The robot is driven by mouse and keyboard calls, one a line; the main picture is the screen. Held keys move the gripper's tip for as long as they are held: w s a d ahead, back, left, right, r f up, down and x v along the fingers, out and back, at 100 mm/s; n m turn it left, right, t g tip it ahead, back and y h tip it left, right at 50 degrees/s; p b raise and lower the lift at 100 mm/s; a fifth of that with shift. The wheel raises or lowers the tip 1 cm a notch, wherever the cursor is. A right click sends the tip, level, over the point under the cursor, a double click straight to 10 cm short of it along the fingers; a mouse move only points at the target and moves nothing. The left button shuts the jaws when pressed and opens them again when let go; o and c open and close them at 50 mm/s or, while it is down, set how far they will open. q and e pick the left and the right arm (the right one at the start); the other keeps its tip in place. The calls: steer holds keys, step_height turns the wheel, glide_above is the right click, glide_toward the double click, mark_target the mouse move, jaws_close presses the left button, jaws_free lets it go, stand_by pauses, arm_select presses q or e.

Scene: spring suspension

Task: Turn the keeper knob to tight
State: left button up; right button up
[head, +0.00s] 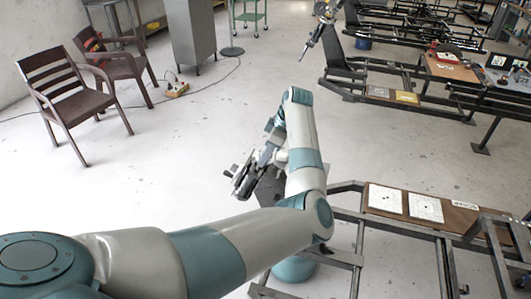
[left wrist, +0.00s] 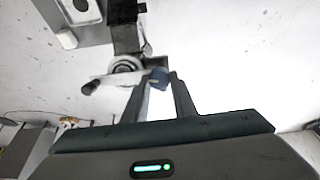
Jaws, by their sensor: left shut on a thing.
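The knob sits beside a metal mechanism with a round disc (left wrist: 127,66) and a flat lever (left wrist: 104,80) ending in a dark grip (left wrist: 89,88). In the head view, my left gripper (head: 260,160) is small, by a dark mechanism (head: 243,183); the knob cannot be made out there. I cannot read the knob's setting.
A metal frame with a brown board (head: 446,211) and white cards stands at lower right. More frames (head: 400,85) stand behind it. Wooden chairs (head: 80,105) and a grey cabinet (head: 193,35) are at the upper left. The floor left of the mechanism is clear.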

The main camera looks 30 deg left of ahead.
arm_select(q)
steer(key=o, duration=1)
steer(key=shift+o, duration=0.2)
steer(key=shift+r, duration=0.1)
steer(key=b+v, duration=0.5)
steer(key=v, duration=1.2)
steer(key=shift+s+d, duration=0.1)
